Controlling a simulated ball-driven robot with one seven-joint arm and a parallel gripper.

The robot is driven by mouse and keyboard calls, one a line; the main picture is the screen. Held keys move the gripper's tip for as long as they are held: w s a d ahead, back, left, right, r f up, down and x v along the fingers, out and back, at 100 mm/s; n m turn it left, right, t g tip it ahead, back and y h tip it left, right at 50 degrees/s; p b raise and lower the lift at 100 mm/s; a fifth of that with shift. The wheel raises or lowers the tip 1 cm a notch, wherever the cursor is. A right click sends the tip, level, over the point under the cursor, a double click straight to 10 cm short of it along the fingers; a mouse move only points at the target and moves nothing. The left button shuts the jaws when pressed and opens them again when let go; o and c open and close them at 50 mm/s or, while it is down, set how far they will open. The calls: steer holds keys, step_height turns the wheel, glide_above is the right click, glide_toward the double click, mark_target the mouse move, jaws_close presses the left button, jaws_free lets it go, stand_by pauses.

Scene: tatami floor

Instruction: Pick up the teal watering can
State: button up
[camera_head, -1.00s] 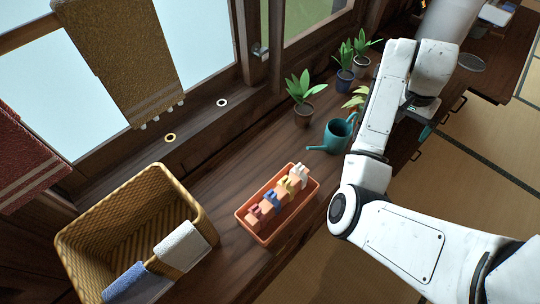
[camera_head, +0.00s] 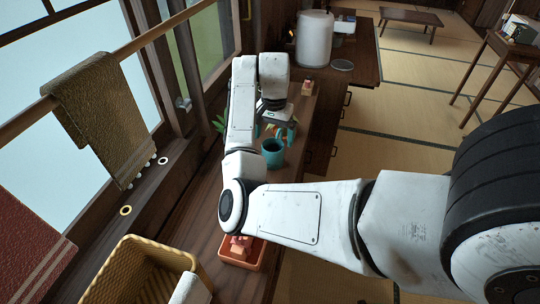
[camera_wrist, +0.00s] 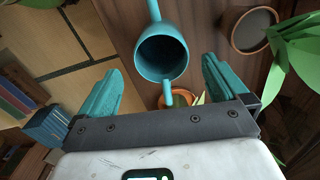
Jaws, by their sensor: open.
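The teal watering can (camera_head: 272,152) stands on the dark wooden counter, just beyond my arm in the head view. In the wrist view its round open body (camera_wrist: 163,52) is ahead of my fingertips, with its spout running toward the top edge. A narrow teal part, which looks like its handle, extends back between the fingers. My gripper (camera_wrist: 160,85) is open, with one teal finger on each side of that part and visible gaps. In the head view my gripper (camera_head: 275,131) is just behind the can; the can's handle is hard to make out there.
A potted plant (camera_wrist: 300,50) is close to the right finger in the wrist view. A terracotta tray (camera_head: 240,262) lies partly under my arm. A wicker basket (camera_head: 140,270) is nearer on the counter. A white cylinder (camera_head: 314,38) stands at the back. Tatami floor is open to the right.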

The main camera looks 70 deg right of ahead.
mark_target(273, 152)
step_height(273, 152, down, 8)
steer(key=shift+w+r+p, duration=0.1)
steer(key=shift+p, duration=0.3)
steer(key=shift+c, duration=0.2)
steer(key=c, duration=1.2)
steer(key=shift+o, duration=0.2)
